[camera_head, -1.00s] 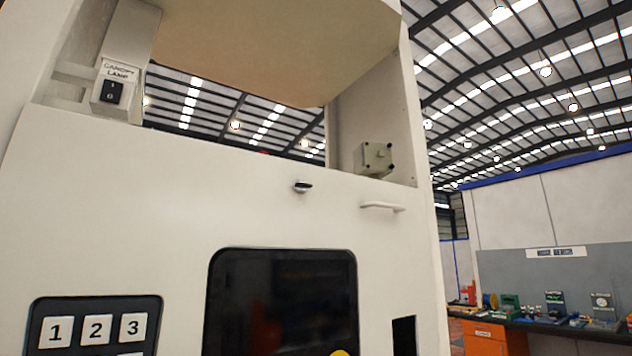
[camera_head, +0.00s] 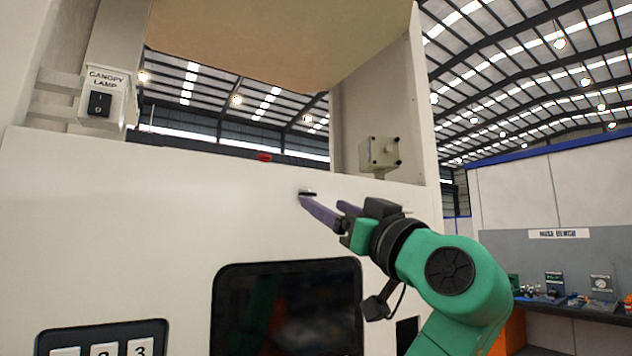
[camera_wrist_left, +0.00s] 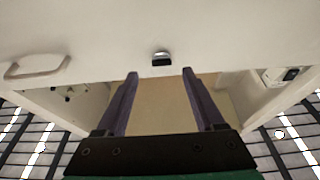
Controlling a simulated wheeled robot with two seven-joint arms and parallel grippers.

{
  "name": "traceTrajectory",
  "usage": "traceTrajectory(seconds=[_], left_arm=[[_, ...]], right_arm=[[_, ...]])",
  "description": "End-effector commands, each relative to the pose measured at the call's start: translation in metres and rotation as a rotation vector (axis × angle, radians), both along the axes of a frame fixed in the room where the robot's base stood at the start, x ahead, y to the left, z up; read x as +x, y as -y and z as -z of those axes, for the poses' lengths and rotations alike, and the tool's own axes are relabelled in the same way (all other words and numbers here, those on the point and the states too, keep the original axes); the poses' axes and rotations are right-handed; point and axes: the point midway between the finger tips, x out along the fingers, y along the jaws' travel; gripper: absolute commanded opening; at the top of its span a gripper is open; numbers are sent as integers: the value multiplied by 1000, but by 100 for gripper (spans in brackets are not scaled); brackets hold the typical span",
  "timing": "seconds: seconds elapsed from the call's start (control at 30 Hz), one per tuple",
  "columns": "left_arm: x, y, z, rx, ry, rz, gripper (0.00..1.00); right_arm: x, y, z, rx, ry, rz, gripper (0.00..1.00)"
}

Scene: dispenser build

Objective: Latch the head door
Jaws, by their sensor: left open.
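The white head door (camera_head: 170,205) fills the left and middle of the head view, its face looking closed. A small silver-and-dark latch (camera_head: 307,192) sits near its upper edge. The latch also shows in the left wrist view (camera_wrist_left: 161,58), just beyond and between my fingertips. My left gripper (camera_head: 321,203) is open in front of the door, with one purple finger seeming to overlap the latch's lower edge. Its two fingers (camera_wrist_left: 160,74) stand apart with nothing between them. I cannot tell whether they touch the latch. My right gripper is not in view.
A white pull handle (camera_wrist_left: 38,67) is beside the latch, mostly hidden by my gripper in the head view. A grey box (camera_head: 379,154) and the canopy lamp switch (camera_head: 100,103) sit above. A dark screen (camera_head: 285,310) lies below. A bench stands far right.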

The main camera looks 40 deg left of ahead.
Motion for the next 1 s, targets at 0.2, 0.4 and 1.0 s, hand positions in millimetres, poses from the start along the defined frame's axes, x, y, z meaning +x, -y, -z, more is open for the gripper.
traceTrajectory(seconds=[0.2,0.4,1.0], left_arm=[[12,-39,-20,1,-2,-1,70],[14,-46,-19,0,-1,1,70],[14,-45,-18,4,-13,2,0]], right_arm=[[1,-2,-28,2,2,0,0],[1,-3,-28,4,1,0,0],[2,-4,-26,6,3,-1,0]])
